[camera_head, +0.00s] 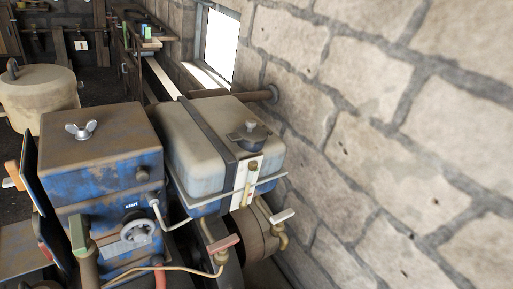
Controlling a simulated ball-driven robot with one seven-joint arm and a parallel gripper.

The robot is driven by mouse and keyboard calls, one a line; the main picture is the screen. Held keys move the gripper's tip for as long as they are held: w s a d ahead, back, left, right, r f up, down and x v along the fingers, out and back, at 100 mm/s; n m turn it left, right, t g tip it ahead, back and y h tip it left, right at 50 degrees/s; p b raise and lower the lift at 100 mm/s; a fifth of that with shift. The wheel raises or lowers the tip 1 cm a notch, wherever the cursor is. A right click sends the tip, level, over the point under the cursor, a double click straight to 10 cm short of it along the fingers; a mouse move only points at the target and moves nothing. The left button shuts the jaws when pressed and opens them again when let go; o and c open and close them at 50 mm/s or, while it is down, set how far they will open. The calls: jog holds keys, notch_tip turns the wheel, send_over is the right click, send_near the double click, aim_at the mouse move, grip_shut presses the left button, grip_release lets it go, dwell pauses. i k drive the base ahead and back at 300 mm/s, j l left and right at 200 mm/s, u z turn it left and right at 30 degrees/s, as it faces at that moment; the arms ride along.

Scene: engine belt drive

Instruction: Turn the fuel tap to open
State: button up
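The fuel tank (205,150) is a grey-blue box with a dark strap, beside the blue engine (100,160). Below its front edge is a small brass tap with a flat red lever (222,243); a thin yellowish pipe (170,268) runs from it leftward to the engine. A second brass tap with a pale lever (283,215) sits farther right, by a round brown drum. No label shows which is the fuel tap, and I cannot tell whether either is open. My gripper is not in view.
The stone wall (390,130) fills the right side, close to the tank and the pale lever. A wheel-shaped knob (133,231) and a green-topped lever (79,235) stand at the engine's front. A pale round drum (40,95) is at far left.

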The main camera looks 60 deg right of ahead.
aim_at(220, 247)
jog(key=z, duration=1.1)
jog(key=k, duration=0.5)
